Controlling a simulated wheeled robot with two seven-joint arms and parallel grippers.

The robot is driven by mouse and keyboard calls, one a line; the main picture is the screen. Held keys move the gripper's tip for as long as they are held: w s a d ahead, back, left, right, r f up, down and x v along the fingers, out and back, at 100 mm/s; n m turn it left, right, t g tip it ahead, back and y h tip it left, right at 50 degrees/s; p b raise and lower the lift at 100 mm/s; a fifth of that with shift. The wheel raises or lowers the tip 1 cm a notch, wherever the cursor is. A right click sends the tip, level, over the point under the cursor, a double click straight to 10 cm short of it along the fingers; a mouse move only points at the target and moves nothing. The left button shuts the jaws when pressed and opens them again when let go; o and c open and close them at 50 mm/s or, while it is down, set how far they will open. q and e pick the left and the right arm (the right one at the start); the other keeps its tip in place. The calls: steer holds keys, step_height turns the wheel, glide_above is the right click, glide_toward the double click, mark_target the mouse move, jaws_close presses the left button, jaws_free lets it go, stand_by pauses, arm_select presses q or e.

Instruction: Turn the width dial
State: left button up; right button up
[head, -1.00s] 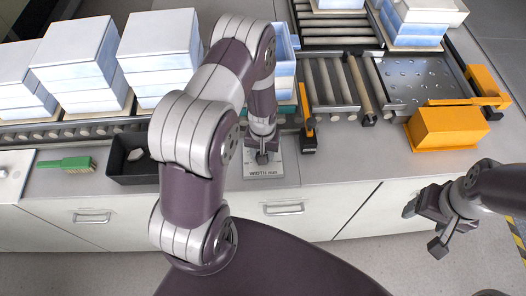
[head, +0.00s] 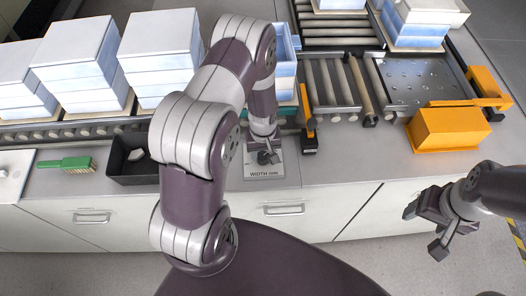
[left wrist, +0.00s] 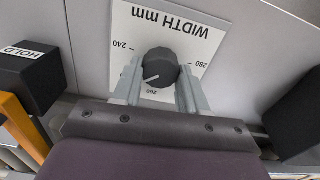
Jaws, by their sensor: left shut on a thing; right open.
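The width dial (left wrist: 160,67) is a round black knob with a pale pointer line, on a white plate (left wrist: 180,18) marked "WIDTH mm" with 240, 260 and 280. In the left wrist view the plate reads upside down and the pointer aims to the lower left, between 240 and 260. My left gripper (left wrist: 158,80) is shut on the dial, one finger on each side. In the head view my left gripper (head: 266,156) is over the plate (head: 264,174) and mostly hides the dial. My right gripper (head: 424,228) is open and empty, in front of the cabinet at the right.
A black block labelled HOLD (left wrist: 30,75) stands beside the plate. In the head view a black bin (head: 130,168), a green brush (head: 66,163), an orange box (head: 446,130) and the roller conveyor (head: 335,85) with stacked boxes surround the counter.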

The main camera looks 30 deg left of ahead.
mark_target(263, 155)
arm_select(q)
steer(key=shift+r, duration=0.1)
steer(key=o, duration=0.8)
steer(key=shift+c, duration=0.2)
steer(key=o, duration=0.3)
steer(key=shift+r, duration=0.25)
step_height(263, 155, up, 12)
steer(key=b, duration=0.2)
steer(key=shift+r, duration=0.1)
